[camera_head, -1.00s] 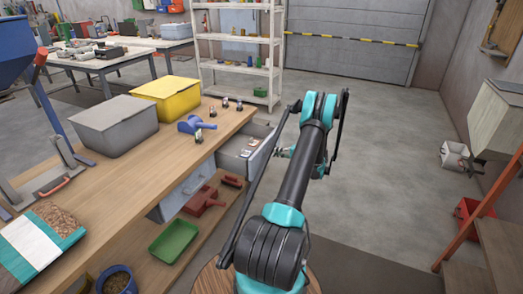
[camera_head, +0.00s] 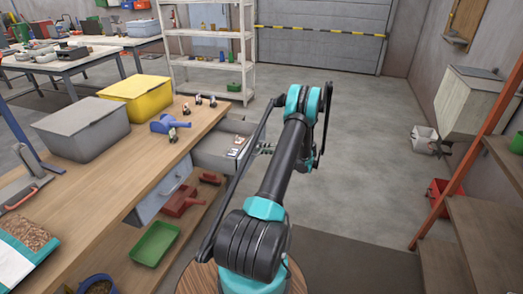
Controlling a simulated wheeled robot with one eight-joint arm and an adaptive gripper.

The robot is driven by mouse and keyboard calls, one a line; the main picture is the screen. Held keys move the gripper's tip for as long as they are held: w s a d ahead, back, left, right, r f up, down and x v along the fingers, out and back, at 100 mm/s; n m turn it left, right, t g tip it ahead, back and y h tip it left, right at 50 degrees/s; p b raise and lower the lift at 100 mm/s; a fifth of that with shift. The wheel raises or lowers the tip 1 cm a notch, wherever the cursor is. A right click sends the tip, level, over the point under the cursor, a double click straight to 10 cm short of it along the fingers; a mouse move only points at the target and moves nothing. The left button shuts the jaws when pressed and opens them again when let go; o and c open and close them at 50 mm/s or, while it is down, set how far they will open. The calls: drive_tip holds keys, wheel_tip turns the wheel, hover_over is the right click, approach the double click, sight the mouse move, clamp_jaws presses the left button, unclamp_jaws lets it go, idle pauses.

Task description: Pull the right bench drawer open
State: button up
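The right bench drawer (camera_head: 213,153) is a grey drawer at the far end of the wooden bench (camera_head: 110,200). It stands out from under the benchtop, open, with a few small items inside near its front. My gripper (camera_head: 264,149) is at the drawer's front, beyond my arm. It is small and partly hidden behind the arm links, so I cannot tell whether its fingers close on the handle. The left bench drawer (camera_head: 160,197) is shut, with a handle on its front.
A grey bin (camera_head: 82,128), a yellow bin (camera_head: 135,97) and a blue scoop (camera_head: 168,124) stand on the bench. A red scoop (camera_head: 183,198) and green tray (camera_head: 154,243) lie on the lower shelf.

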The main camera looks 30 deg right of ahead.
drive_tip(key=shift+o, duration=1.3)
drive_tip(key=v, duration=1.2)
drive_tip(key=shift+s, duration=0.15)
